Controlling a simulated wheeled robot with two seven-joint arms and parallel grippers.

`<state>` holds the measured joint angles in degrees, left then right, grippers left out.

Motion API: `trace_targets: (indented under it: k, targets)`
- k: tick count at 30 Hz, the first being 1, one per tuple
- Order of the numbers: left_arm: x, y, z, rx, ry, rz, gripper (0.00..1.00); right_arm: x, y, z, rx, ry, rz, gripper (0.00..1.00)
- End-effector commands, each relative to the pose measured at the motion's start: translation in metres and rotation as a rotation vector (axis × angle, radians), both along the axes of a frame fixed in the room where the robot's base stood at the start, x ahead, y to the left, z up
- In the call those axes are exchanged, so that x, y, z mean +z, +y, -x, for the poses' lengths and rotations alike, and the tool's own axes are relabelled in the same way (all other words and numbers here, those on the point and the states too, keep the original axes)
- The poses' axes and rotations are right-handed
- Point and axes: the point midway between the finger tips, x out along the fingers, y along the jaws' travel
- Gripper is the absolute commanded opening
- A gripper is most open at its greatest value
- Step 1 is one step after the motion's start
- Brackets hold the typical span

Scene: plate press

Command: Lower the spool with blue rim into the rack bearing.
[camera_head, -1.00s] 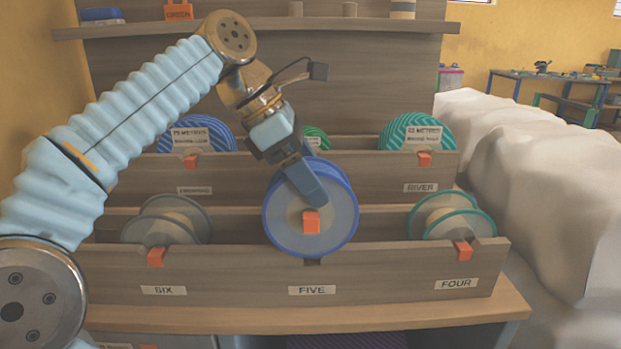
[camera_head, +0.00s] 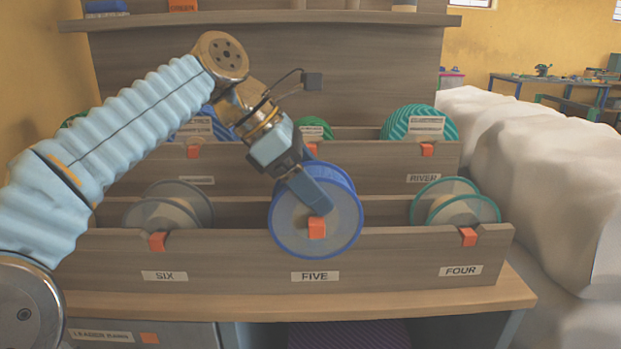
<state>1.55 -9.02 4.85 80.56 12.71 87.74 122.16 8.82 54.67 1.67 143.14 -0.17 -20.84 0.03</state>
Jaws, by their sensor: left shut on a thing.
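The spool with blue rim (camera_head: 288,222) is at the middle of the front rack, above the FIVE label (camera_head: 315,276). Its pale round face points toward me, with an orange block (camera_head: 317,229) at its centre. My left gripper (camera_head: 318,207) reaches in from the upper left and is shut on the spool near that block. The orange block is about level with the top edge of the front rack board (camera_head: 220,252). The lower part of the disc overlaps the board in view and hides the bearing notch, so I cannot tell if the axle touches it. My right gripper is not in view.
A grey spool (camera_head: 165,212) sits in the rack above SIX, and a green-rimmed spool (camera_head: 462,209) above FOUR. Behind is a second row with a teal spool (camera_head: 418,122) and others. Pale covered bulk (camera_head: 560,190) stands at the right.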

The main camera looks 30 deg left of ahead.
Motion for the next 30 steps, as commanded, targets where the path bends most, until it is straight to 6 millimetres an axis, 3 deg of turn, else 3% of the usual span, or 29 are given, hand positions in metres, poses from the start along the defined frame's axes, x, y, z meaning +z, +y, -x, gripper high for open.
trace_targets:
  k: [1, 5, 6, 9, 16, 20, 30]
  targets:
    - [-0.043, 0.016, -0.009, 0.017, 0.074, -0.078, 0.00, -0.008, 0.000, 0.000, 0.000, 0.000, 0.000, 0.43]
    - [-0.043, 0.016, -0.009, 0.017, 0.074, -0.078, 0.00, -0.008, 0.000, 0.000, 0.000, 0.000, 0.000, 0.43]
    - [-0.043, 0.016, -0.009, 0.017, 0.074, -0.078, 0.81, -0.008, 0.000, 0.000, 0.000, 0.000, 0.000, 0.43]
    - [-0.042, 0.016, -0.009, 0.016, 0.074, -0.077, 0.97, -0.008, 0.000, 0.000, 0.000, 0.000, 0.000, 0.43]
    - [-0.041, 0.017, -0.008, 0.016, 0.075, -0.077, 1.00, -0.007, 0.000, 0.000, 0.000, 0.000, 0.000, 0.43]
    - [-0.027, 0.022, -0.003, 0.016, 0.070, -0.073, 1.00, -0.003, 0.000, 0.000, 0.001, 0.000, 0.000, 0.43]
    - [0.057, 0.052, 0.032, 0.017, 0.019, -0.042, 1.00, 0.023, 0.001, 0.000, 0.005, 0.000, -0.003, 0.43]
